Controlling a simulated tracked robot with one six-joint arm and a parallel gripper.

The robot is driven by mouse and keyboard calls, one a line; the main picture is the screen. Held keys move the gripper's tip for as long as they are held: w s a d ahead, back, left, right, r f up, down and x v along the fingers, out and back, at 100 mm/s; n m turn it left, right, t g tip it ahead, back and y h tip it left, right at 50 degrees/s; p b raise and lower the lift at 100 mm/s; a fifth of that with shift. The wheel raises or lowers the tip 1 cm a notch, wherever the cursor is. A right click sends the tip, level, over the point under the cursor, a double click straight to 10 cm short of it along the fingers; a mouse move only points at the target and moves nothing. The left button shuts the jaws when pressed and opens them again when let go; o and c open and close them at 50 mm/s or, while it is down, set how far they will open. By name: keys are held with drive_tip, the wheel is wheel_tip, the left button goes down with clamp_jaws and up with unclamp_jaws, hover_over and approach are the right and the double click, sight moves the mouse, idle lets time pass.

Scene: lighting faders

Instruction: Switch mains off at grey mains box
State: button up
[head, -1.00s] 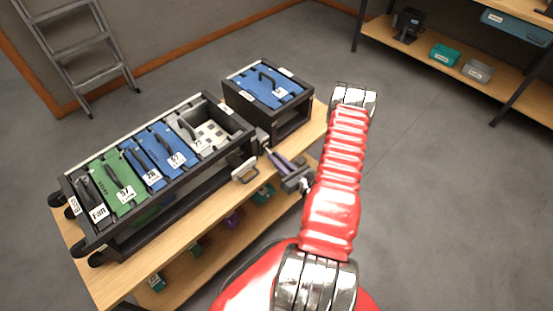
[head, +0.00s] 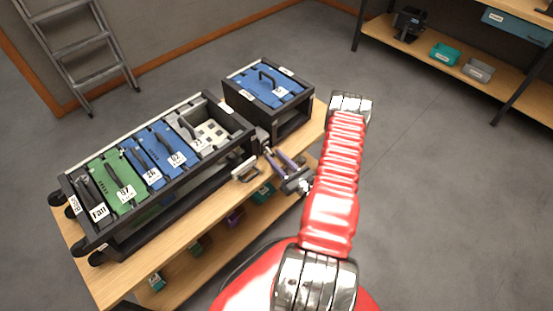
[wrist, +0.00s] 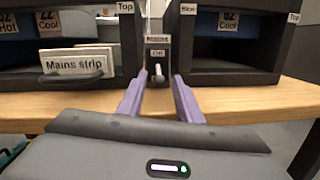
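The grey mains box (wrist: 157,58) is a narrow upright unit between two dark racks in the wrist view. Its small labels are blurred. A pale toggle lever (wrist: 158,72) sticks out of its lower front; I cannot tell which way it is set. In the head view the box (head: 262,137) is partly hidden at the rack gap. My gripper (wrist: 158,80) is open and empty, its two purple fingers spread left and right of the lever. Contact with the lever is not visible. The gripper (head: 274,155) also shows at the bench's edge in the head view.
The long rack (head: 160,185) holds several blue, green, grey and black modules. A smaller rack (head: 292,122) stands right of the box. The wooden bench (wrist: 60,104) lies below.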

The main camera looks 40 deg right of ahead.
drive_tip(key=s+f, duration=0.1)
drive_tip(key=s, duration=1.2)
drive_tip(key=shift+s+a+f, duration=0.25)
drive_tip(key=shift+s+a, duration=0.1)
idle(0.7)
